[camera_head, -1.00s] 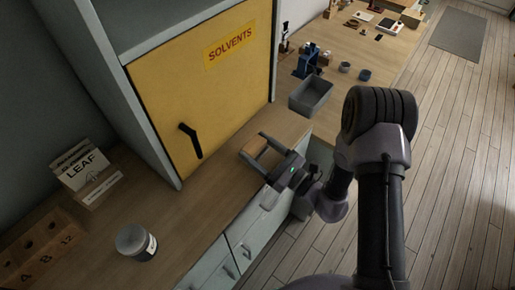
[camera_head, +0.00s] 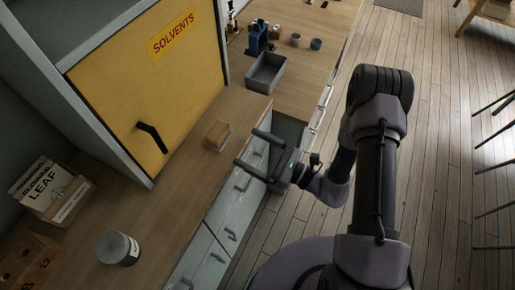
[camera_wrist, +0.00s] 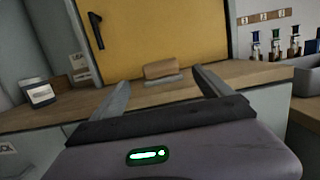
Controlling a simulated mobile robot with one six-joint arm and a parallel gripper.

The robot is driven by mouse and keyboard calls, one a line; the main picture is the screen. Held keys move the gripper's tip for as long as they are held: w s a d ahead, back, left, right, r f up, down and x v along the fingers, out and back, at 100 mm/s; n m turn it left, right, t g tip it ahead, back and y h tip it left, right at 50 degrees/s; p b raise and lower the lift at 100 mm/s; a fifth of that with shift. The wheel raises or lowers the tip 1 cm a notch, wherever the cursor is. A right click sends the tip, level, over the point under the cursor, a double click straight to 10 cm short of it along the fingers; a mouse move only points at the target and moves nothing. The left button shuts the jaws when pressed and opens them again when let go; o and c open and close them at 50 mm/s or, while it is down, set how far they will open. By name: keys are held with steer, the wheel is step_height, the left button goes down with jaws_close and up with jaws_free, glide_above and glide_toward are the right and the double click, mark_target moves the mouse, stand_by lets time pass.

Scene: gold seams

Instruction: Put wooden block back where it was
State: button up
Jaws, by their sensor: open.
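The wooden block (camera_head: 217,133) is a small brown block on the wooden counter, in front of the yellow solvents cabinet. A pale flat piece shows under or along its base. In the wrist view the block (camera_wrist: 161,69) lies beyond my fingers, between them in the picture. My gripper (camera_head: 250,149) is open and empty, right of the block and out past the counter's front edge, apart from it. In the wrist view both fingers of my gripper (camera_wrist: 160,85) are spread with nothing between them.
The yellow cabinet door (camera_head: 155,90) is shut, with a black handle. A grey bin (camera_head: 266,73) stands right of the cabinet. A lidded jar (camera_head: 117,248) and a LEAF box (camera_head: 48,190) are on the left counter. Counter around the block is clear.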

steer(key=s+r+n+g+h, duration=0.5)
steer(key=s+r+n+g, duration=0.7)
steer(key=r+n, duration=0.15)
steer(key=s+d+r+n+t+h, duration=0.1)
steer(key=d+r+n+t+h, duration=0.1)
steer(key=d+r+t+h, duration=0.2)
steer(key=s+d+r+n+t+h, duration=0.1)
steer(key=d+r+t+h, duration=0.3)
steer(key=d, duration=0.5)
steer(key=n+t+h, duration=0.1)
steer(key=t+h, duration=0.1)
steer(key=h, duration=0.1)
steer(key=shift+d+r+n+h, duration=0.3)
steer(key=shift+d+r+n, duration=0.05)
steer(key=shift+d, duration=0.05)
